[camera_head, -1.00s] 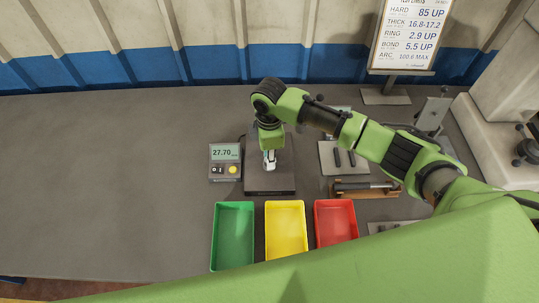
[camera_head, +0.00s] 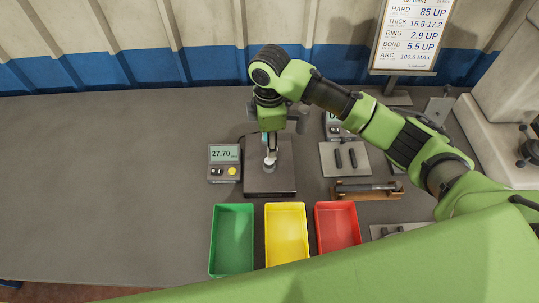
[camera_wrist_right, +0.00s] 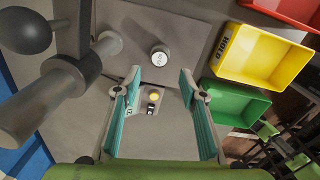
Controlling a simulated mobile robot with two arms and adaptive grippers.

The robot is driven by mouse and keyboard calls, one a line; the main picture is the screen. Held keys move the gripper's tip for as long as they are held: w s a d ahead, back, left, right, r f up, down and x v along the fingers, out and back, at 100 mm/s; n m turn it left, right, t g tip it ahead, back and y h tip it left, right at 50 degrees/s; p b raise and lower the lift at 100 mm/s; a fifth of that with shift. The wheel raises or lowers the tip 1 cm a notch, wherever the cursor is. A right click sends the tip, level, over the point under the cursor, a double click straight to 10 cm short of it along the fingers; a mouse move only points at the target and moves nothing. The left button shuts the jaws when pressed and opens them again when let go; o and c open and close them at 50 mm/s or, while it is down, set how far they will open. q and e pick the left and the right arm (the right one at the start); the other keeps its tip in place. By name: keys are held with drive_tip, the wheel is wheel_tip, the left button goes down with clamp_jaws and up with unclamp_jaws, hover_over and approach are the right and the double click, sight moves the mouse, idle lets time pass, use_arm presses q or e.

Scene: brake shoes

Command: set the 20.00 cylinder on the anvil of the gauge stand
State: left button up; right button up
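The small silver cylinder (camera_head: 269,166) stands upright on the gauge stand (camera_head: 284,187), near the middle of its dark base plate. My right gripper (camera_head: 269,146) is just above the cylinder, fingers pointing down. In the wrist view my right gripper (camera_wrist_right: 160,78) has its teal fingers apart with nothing between them. The stand's column and spindle (camera_wrist_right: 106,44) are beside it. My left gripper is not in view.
The gauge display (camera_head: 224,155) reads 27.70. Green (camera_head: 233,238), yellow (camera_head: 286,232) and red (camera_head: 337,222) trays stand in front. A plate with two dark pieces (camera_head: 345,158) and a wooden holder (camera_head: 367,190) are at right. The table's left side is clear.

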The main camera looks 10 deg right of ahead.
drive_tip(key=shift+r+b, duration=0.35)
drive_tip(key=shift+r, duration=2)
drive_tip(key=shift+s+f, duration=0.1)
